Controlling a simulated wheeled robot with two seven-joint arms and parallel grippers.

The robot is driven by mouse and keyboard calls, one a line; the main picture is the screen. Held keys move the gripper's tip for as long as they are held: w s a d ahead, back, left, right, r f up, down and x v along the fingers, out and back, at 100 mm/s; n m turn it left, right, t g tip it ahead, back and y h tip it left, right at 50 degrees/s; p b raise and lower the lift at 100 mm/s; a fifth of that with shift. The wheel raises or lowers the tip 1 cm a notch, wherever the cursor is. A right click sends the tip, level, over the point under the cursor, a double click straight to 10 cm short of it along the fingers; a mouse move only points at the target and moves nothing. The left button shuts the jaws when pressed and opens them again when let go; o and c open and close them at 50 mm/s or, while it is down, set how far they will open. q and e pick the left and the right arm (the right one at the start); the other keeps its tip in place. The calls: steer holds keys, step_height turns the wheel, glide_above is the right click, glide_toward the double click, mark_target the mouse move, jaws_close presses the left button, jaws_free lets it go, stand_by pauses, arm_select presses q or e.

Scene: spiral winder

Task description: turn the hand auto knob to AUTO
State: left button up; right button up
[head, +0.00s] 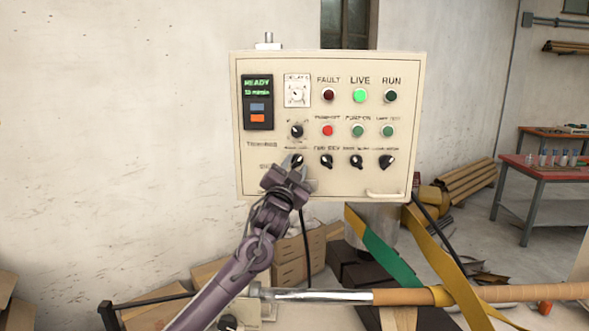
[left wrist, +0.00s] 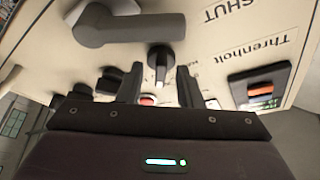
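The cream control panel (head: 330,185) carries a bottom row of black knobs. The leftmost knob (head: 297,160) is at the fingertips of my left gripper (head: 291,163); its label is too small and partly covered to read. Three other black knobs, the nearest one (head: 326,161) among them, sit to its right. In the left wrist view my left gripper (left wrist: 160,82) has its two fingers apart. A black knob with a white pointer mark (left wrist: 160,65) shows between and just beyond the fingertips. I cannot tell whether they touch it. My right gripper is not in view.
Above the row are another black knob (head: 297,131), a red button (head: 328,131), green buttons and lamps, with LIVE (head: 360,96) lit green. A large grey handle (left wrist: 130,28) shows in the left wrist view. A horizontal bar (head: 330,296) crosses below the panel.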

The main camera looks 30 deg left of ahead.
arm_select(q)
steer(key=shift+s, duration=0.1)
steer(key=shift+s+d+f+b, duration=0.15)
steer(key=shift+s+f+b, duration=0.05)
steer(key=shift+f+b, duration=0.1)
steer(key=b+v, duration=0.3)
steer(key=v, duration=0.4)
steer(key=shift+b, duration=0.35)
steer(key=shift+s+r, duration=0.1)
steer(key=shift+r, duration=0.05)
